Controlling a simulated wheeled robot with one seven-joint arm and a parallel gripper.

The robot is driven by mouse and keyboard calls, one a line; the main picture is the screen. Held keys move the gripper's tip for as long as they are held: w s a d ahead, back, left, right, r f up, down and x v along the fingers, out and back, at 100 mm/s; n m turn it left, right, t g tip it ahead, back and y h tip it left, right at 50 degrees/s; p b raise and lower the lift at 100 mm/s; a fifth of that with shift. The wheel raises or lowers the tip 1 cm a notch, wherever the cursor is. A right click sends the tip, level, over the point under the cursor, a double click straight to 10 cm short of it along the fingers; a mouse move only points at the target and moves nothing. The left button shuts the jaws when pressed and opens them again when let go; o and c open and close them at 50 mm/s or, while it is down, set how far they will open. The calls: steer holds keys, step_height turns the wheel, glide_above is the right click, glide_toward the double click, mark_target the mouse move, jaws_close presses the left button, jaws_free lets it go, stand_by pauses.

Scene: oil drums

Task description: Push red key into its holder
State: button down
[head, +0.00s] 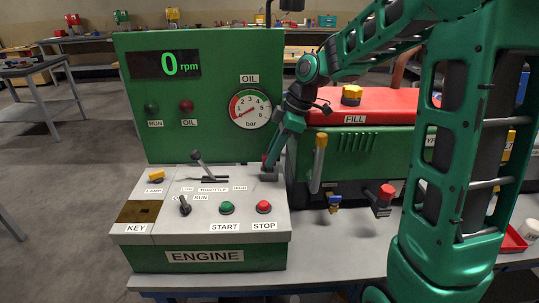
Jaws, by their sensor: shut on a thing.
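My gripper (268,172) points down at the back right corner of the engine control box, in front of the green panel. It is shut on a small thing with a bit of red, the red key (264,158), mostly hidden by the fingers. The fingertips are close above or at a dark spot on the box top; I cannot tell whether they touch. A brown recessed plate (139,211) lies above the KEY label (136,228) at the box's front left, well to the left of my gripper. I cannot tell if it is the key's holder.
The engine control box (205,258) carries a throttle lever (202,163), a run switch (185,205), a green start button (227,208) and a red stop button (263,207). The gauge panel (215,110) stands upright behind it. A green engine with a red top (385,105) stands to the right.

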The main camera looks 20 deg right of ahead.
steer(key=shift+f, duration=0.75)
stand_by(0.8)
steer(key=c, duration=1.7)
jaws_free()
steer(key=shift+o, duration=0.2)
steer(key=v, duration=1.1)
steer(key=s+f+m+t+h, duration=0.35)
steer(key=s+f+m, duration=0.35)
steer(key=s+m, duration=0.5)
steer(key=s+d+f+m+g, duration=0.1)
steer(key=s+d+m+g, duration=0.1)
steer(key=s+d+m, duration=0.2)
steer(key=s+d+f+m+g, duration=0.1)
steer(key=s+d+m+g, duration=0.2)
steer(key=s+d, duration=0.5)
steer(key=s+m, duration=0.1)
steer(key=s, duration=0.4)
steer(key=shift+s+f+m, duration=0.35)
steer(key=shift+m, duration=0.05)
